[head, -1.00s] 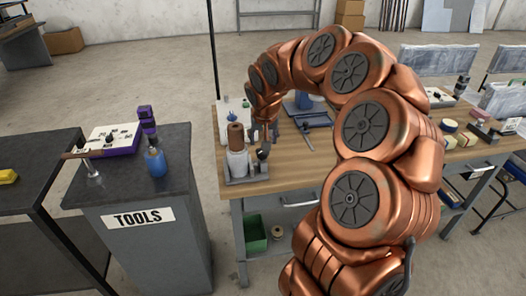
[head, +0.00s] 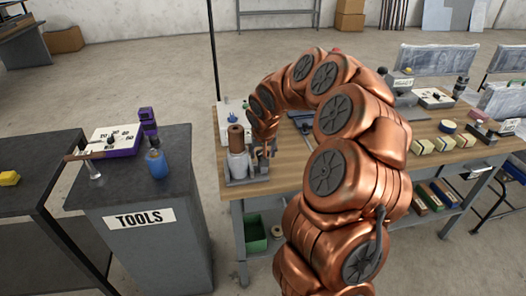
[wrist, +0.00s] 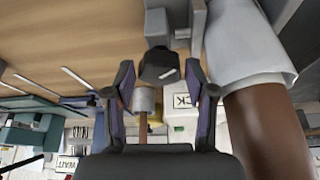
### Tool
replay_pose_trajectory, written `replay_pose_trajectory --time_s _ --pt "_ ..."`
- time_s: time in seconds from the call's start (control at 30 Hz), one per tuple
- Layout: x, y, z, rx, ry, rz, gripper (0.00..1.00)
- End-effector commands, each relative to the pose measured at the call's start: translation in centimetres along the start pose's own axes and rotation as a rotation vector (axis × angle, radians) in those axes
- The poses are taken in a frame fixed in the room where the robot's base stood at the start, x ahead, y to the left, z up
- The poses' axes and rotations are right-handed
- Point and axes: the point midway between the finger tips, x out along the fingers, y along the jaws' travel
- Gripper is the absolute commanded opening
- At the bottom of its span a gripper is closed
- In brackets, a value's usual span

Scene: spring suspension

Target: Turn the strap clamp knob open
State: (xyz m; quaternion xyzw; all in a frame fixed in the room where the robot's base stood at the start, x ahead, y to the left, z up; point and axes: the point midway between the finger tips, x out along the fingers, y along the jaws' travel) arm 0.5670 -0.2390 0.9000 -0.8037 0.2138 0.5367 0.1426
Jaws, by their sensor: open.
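The strap clamp fixture stands at the left end of the wooden bench in the head view: a white cylinder (head: 238,164) with a brown top (head: 236,138) on a grey base (head: 247,181). In the wrist view the white cylinder (wrist: 248,45) and its brown part (wrist: 268,130) fill the right side. A dark knob (wrist: 159,64) with a pale line mark shows there, between the tips of my gripper (wrist: 160,75). The fingers are open, one on each side of the knob, with gaps visible. In the head view my gripper (head: 264,152) is just right of the cylinder and hides the knob.
The bench (head: 290,180) has free wood right of the fixture. A grey tools cabinet (head: 150,250) stands left, with a blue bottle (head: 157,163) and a purple-edged box (head: 112,140) on it. Blocks (head: 448,143) lie at the bench's right.

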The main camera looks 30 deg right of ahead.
Motion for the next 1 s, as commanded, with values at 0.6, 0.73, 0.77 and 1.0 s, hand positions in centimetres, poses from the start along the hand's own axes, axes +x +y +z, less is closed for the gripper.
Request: replay_pose_trajectory --time_s 0.6,0.73,0.77,1.0 --pt "-0.04 0.01 0.0 -0.001 0.0 0.0 0.1" --pt "-0.06 0.04 0.0 -0.012 -0.001 -0.005 0.1" --pt "-0.07 0.05 0.01 -0.018 -0.001 -0.007 0.1" --pt "-0.17 0.18 -0.01 -0.111 -0.003 -0.047 0.1"
